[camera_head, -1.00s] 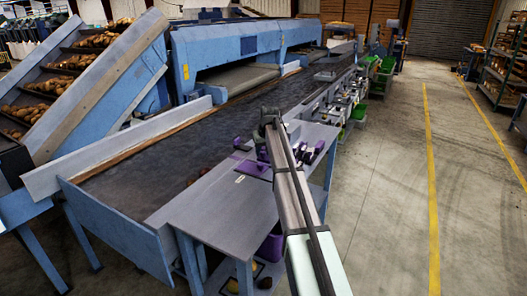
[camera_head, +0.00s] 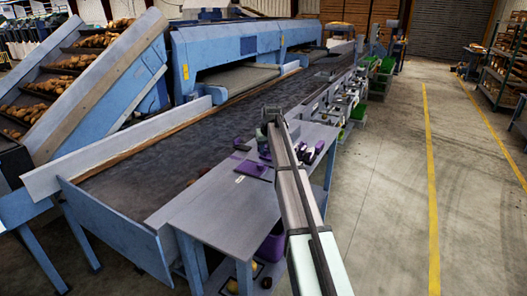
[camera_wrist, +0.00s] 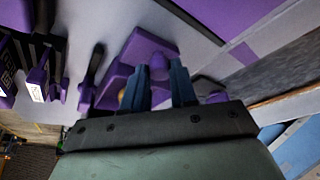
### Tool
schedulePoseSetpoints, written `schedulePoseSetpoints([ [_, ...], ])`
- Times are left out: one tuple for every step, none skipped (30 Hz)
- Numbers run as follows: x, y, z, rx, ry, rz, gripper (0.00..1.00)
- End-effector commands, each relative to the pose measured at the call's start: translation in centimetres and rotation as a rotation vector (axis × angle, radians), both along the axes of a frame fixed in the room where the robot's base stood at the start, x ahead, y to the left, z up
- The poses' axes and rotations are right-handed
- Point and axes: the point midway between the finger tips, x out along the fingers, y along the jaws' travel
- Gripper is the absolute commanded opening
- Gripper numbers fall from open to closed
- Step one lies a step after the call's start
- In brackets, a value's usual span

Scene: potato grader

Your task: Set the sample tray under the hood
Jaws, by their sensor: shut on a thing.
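In the wrist view, my gripper (camera_wrist: 159,72) is closed on a small upright purple grip. The grip belongs to a purple piece (camera_wrist: 150,45) that looks like the sample tray, at the pale table surface. A small yellowish thing shows beside the left finger. Whether the tray touches the table, I cannot tell. In the head view, my arm hides the fingertips and most of the held piece. The blue machine housing (camera_head: 240,45) arches over the belt at the back; I cannot tell whether it is the hood meant.
The grey side table (camera_head: 225,212) is clear at its near end. A flat purple board (camera_head: 253,170) lies on it left of my arm. Purple and black tools (camera_head: 310,152) lie to the right. The dark conveyor (camera_head: 150,165) runs alongside. A purple bin (camera_head: 272,246) stands below.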

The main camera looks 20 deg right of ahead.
Motion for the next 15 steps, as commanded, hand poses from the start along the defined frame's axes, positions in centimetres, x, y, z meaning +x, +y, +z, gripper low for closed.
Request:
schedulePoseSetpoints([
  [1.3, -1.0, 0.1, 0.000, 0.000, -0.002, 0.00],
  [1.9, -1.5, 0.1, 0.000, 0.000, -0.002, 0.00],
  [2.7, -2.3, 0.1, 0.001, 0.000, -0.002, 0.00],
  [3.3, -2.9, 0.1, 0.001, 0.000, -0.003, 0.00],
  [4.0, -3.6, 0.1, 0.001, 0.001, -0.003, 0.00],
  [4.9, -4.5, 0.1, 0.001, 0.001, -0.003, 0.00],
  [5.5, -5.1, 0.1, 0.001, 0.001, -0.003, 0.00],
  [6.2, -5.7, 0.1, 0.001, 0.001, -0.002, 0.00],
  [6.9, -6.4, 0.1, 0.001, 0.001, -0.003, 0.00],
  [7.4, -7.0, 0.1, 0.001, 0.001, -0.003, 0.00],
  [7.8, -7.4, 0.1, 0.001, 0.001, -0.002, 0.00],
  [8.1, -7.9, 0.1, 0.001, 0.001, -0.002, 0.00],
  [8.3, -8.1, 0.1, 0.000, 0.001, -0.001, 0.00],
  [8.4, -8.2, 0.1, 0.000, 0.000, -0.001, 0.00],
  [8.5, -8.3, 0.1, -0.001, -0.001, 0.000, 0.00],
])
